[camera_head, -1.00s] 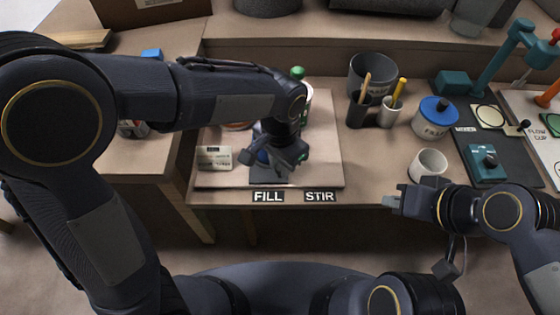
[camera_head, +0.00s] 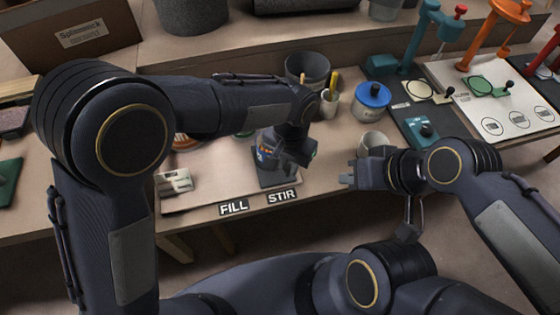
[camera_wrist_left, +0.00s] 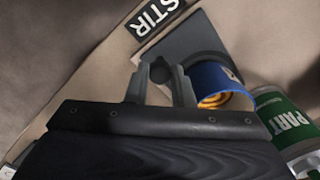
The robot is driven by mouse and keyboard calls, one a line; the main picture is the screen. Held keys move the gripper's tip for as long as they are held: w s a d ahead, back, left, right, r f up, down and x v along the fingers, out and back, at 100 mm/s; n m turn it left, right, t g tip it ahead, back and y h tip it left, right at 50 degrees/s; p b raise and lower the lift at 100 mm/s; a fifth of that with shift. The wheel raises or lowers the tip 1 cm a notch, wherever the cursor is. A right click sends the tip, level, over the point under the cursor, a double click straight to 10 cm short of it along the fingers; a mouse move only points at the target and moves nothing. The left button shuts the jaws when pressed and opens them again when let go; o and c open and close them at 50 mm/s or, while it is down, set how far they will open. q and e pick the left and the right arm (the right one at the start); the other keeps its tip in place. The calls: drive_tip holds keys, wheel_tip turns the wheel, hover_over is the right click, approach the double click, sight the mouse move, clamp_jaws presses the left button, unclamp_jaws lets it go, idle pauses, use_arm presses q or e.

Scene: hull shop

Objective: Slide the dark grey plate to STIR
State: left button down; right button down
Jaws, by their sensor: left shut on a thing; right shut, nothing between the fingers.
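The dark grey plate (camera_head: 276,180) lies on the board just behind the STIR label (camera_head: 282,196); in the left wrist view, the plate (camera_wrist_left: 188,42) has its edge close beside that label (camera_wrist_left: 154,14). A blue can (camera_head: 266,150) stands on the plate; its orange-ringed open top shows in the left wrist view (camera_wrist_left: 215,98). My left gripper (camera_wrist_left: 160,82) is shut on a small dark knob (camera_wrist_left: 160,68) at the plate's edge. The FILL label (camera_head: 233,207) is left of STIR. My right gripper (camera_head: 347,180) is shut and empty, at the bench's front edge.
A white mug (camera_head: 372,141) stands just behind my right gripper. Cups with tools (camera_head: 329,103), a grey pot (camera_head: 307,68) and a blue-lidded jar (camera_head: 371,100) stand behind the board.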

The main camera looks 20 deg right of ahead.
use_arm(q)
drive_tip(key=shift+d+r, duration=0.1)
drive_tip(key=shift+d, duration=0.2)
drive_tip(key=c, duration=1.5)
unclamp_jaws()
drive_tip(key=shift+c, duration=0.2)
wheel_tip(320, 180, up, 8)
drive_tip(key=shift+f+p, duration=0.15)
drive_tip(key=shift+p, duration=0.8)
